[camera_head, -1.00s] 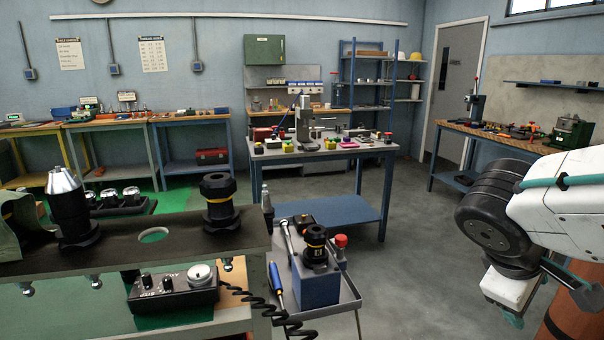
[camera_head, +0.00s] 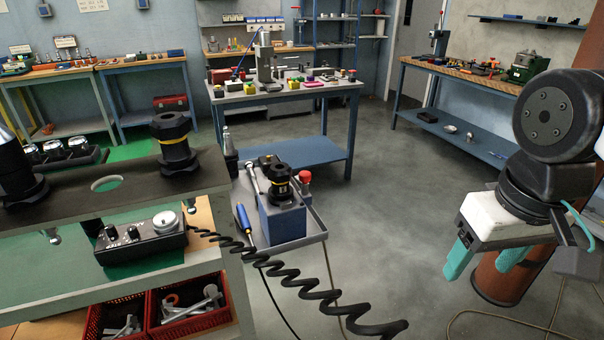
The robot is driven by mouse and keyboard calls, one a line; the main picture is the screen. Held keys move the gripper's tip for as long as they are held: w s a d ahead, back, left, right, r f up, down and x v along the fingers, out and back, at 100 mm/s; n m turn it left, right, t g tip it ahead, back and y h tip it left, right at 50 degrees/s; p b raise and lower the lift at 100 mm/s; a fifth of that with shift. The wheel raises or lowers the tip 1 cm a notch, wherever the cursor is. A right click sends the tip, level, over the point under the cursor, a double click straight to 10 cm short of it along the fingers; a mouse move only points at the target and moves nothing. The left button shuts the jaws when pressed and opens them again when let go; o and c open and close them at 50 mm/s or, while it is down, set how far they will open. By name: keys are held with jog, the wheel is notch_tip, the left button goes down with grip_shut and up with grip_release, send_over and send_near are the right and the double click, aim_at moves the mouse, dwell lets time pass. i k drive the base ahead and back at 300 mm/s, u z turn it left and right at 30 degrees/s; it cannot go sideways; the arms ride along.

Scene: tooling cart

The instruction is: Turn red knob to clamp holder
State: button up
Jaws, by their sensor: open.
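The red knob (camera_head: 305,177) stands on a short post at the right side of a blue clamping block (camera_head: 281,219). The block stands on a small grey tray cart (camera_head: 313,226) in the middle of the view. My gripper (camera_head: 484,262) hangs at the right, pointing down, with two teal fingers spread apart and nothing between them. It is well to the right of the knob and apart from it.
A blue-handled screwdriver (camera_head: 243,217) and a wrench lie on the cart. A coiled black cable (camera_head: 300,285) hangs in front of it. A bench with a control box (camera_head: 140,239) is at the left. A blue table (camera_head: 325,143) stands behind. The floor (camera_head: 405,190) between cart and gripper is clear.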

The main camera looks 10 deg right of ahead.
aim_at(304, 176)
jog(key=z, duration=1.7)
jog(key=k, duration=0.8)
jog(key=u, duration=1.65)
jog(key=i, duration=1)
